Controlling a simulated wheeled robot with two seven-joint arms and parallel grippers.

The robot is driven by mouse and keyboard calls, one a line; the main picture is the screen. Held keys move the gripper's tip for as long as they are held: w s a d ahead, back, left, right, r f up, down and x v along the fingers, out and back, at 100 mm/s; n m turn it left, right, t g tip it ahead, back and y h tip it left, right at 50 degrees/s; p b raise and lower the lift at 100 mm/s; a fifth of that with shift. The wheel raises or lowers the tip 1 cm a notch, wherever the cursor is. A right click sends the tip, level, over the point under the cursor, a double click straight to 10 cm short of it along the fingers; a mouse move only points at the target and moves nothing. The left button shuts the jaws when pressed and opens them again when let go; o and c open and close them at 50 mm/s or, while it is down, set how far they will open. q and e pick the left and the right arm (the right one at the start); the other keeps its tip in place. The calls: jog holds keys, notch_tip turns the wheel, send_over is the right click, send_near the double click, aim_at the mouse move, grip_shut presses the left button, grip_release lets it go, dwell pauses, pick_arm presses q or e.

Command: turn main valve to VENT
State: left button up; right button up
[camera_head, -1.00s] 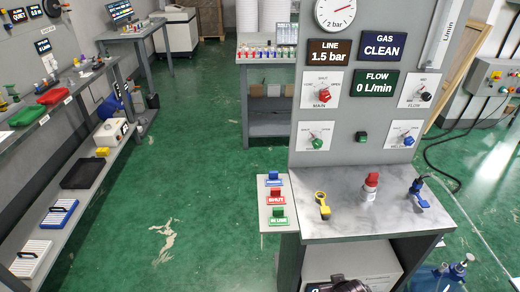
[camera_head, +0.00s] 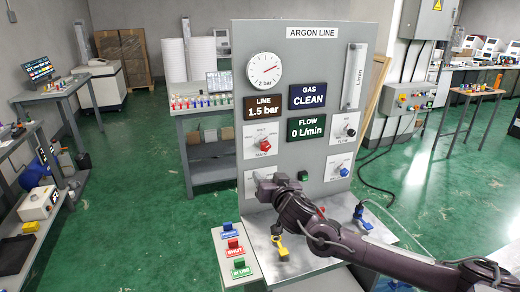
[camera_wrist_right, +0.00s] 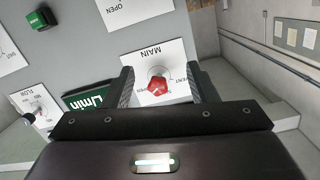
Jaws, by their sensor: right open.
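The main valve is a red knob on a white plate marked MAIN on the grey panel. It shows in the head view (camera_head: 265,145) and in the right wrist view (camera_wrist_right: 158,86). The plate's OPEN and partly hidden VENT labels show in the wrist view; the knob's exact pointing is hard to tell. My right gripper (camera_head: 262,178) is in front of the panel, just below the main valve in the head view. In the wrist view its open fingers (camera_wrist_right: 162,78) lie on either side of the knob, with nothing gripped. My left gripper is out of view.
The panel (camera_head: 308,28) also bears a gauge (camera_head: 264,70), signs reading 1.5 bar, CLEAN and 0 L/min, and a FLOW dial (camera_head: 350,132). A yellow-handled part (camera_head: 281,247) stands on the shelf below. My right arm covers much of the shelf.

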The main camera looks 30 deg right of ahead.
aim_at(266, 148)
jog(key=shift+t, duration=0.7)
jog(key=w+d+r+p, duration=0.1)
jog(key=w, duration=0.2)
jog(key=w+d+r, duration=0.2)
jog(key=w, duration=0.1)
jog(key=w+d+r+p, duration=0.1)
jog(key=w+r, duration=0.1)
jog(key=w, duration=0.1)
jog(key=shift+d+p, duration=0.25)
jog(key=shift+p, duration=0.05)
jog(key=c, duration=1)
jog(key=shift+o, duration=0.2)
jog(key=shift+f, duration=0.1)
